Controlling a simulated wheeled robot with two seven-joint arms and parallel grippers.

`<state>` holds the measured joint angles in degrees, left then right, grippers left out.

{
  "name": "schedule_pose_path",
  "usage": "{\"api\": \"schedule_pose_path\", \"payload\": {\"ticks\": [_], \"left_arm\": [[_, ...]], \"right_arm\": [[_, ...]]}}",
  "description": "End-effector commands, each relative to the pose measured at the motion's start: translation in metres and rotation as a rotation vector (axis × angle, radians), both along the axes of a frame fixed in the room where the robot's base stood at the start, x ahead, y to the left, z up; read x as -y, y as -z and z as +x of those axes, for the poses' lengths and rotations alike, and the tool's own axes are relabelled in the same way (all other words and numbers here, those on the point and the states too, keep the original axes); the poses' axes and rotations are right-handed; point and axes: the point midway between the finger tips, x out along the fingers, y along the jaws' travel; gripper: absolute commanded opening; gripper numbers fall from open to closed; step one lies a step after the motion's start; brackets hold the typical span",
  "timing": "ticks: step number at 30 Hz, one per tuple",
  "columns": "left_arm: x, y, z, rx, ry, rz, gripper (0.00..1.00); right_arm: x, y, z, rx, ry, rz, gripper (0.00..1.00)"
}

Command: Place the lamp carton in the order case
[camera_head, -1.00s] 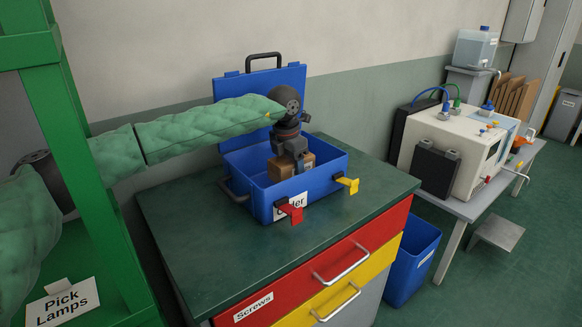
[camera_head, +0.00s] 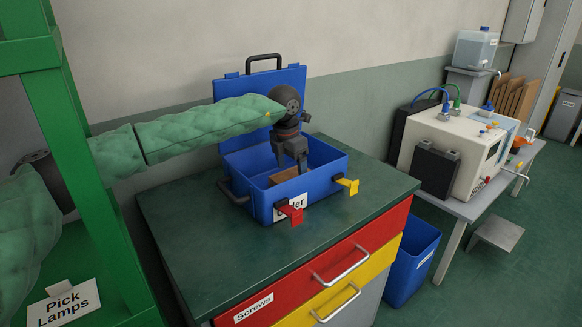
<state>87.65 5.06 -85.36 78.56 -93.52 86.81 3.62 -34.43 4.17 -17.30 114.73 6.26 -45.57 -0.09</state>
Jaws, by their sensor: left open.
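The order case (camera_head: 325,178) is a blue open case with its lid (camera_head: 228,91) standing up at the back. It sits on the dark green top of a drawer cabinet. The brown lamp carton (camera_head: 284,176) lies inside the case, low down, and only part of its top shows above the front wall. My left gripper (camera_head: 290,168) points down into the case, just above the carton. Its fingers are apart and it is open. My right gripper is not in view.
A green rack post (camera_head: 92,165) stands at left, near my left arm. The cabinet top (camera_head: 200,250) is clear in front of the case. A blue bin (camera_head: 412,262) stands at right.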

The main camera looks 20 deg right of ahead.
Motion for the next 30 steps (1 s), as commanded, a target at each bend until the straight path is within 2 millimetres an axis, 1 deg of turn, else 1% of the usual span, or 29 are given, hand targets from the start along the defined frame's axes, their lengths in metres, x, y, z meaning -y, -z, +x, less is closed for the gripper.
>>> {"api": "schedule_pose_path", "payload": {"ticks": [1, 3, 5, 9, 15, 21, 25, 30], "left_arm": [[0.000, -0.005, 0.000, 0.000, 0.000, 0.000, 0.81], [0.000, -0.009, 0.000, 0.000, 0.000, 0.000, 0.81], [-0.001, -0.016, 0.000, 0.003, 0.000, -0.001, 0.81], [-0.004, -0.041, -0.001, 0.003, 0.000, -0.001, 0.81], [-0.009, -0.079, -0.002, 0.002, 0.000, 0.000, 0.81], [-0.012, -0.109, -0.004, 0.001, 0.000, -0.001, 0.81], [-0.013, -0.120, -0.004, 0.001, 0.000, -0.001, 0.81], [-0.014, -0.125, -0.005, 0.000, 0.000, 0.000, 0.81]], "right_arm": [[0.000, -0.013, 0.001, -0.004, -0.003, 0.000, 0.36], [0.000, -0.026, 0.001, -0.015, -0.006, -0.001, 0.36], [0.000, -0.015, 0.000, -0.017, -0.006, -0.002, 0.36], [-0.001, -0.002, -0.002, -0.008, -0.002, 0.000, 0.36], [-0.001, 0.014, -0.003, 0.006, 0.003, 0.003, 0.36], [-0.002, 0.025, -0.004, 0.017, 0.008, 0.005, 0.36], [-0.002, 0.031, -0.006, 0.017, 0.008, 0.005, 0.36], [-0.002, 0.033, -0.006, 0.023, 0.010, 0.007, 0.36]]}}
